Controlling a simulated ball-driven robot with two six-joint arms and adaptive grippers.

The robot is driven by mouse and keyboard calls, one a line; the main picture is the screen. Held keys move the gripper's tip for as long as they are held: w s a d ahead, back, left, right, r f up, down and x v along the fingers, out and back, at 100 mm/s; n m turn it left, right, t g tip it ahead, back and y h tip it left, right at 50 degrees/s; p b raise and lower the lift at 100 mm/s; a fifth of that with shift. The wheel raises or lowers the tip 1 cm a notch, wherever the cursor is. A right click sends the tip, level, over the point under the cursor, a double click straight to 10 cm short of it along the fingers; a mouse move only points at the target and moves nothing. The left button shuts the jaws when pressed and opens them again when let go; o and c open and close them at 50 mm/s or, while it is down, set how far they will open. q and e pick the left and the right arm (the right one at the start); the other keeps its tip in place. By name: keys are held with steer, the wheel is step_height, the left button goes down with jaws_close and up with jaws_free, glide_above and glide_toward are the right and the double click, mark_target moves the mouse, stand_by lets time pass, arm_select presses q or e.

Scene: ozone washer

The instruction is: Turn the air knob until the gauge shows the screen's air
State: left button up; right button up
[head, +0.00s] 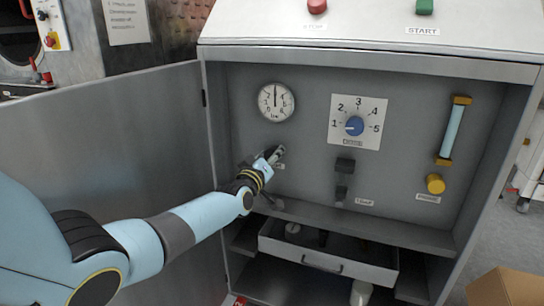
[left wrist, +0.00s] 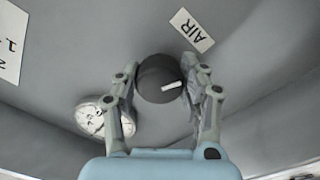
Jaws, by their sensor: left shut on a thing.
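The air knob (left wrist: 152,82) is a black round knob with a white pointer line, beside the AIR label (left wrist: 192,30) in the left wrist view. My left gripper (left wrist: 162,78) is shut on it, one finger on each side. In the head view my left gripper (head: 275,155) reaches the panel below the gauge and hides the knob. The gauge (head: 276,102) is a round white dial whose dark needle points about straight up; its numbers are too small to read. The gauge's face (left wrist: 90,116) also shows in the left wrist view, partly behind a finger. No screen is readable.
The open cabinet door (head: 110,140) stands left of my arm. An open drawer (head: 330,262) juts out below.

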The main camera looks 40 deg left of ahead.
arm_select(q)
steer(key=o, duration=1.2)
steer(key=v, duration=1.2)
steer(key=shift+d+f, duration=0.1)
steer(key=s+d+f+m+g+h+p, duration=0.15)
steer(key=s+f+g, duration=0.25)
steer(key=s+f, duration=0.8)
steer(key=s+d+f+m+g+h, duration=0.1)
steer(key=s+d+f+m+g, duration=0.2)
steer(key=s+f, duration=0.95)
steer(key=s+d+f+m+g, duration=0.1)
steer(key=s+f+m+g, duration=0.1)
steer(key=s+f, duration=0.4)
steer(key=s+d+f+m+g, duration=0.1)
steer(key=s+f+g, duration=0.4)
steer(key=s, duration=0.9)
steer(key=s+d+f+m+g, duration=0.1)
steer(key=s+f+m+g, duration=0.2)
steer(key=s+f, duration=0.3)
steer(key=shift+s+d+f, duration=0.1)
steer(key=shift+s+f, duration=0.05)
steer(key=shift+s, duration=1.1)
steer(key=shift+s+d+f, duration=0.1)
steer(key=shift+s+f, duration=0.05)
steer(key=shift+s, duration=1.15)
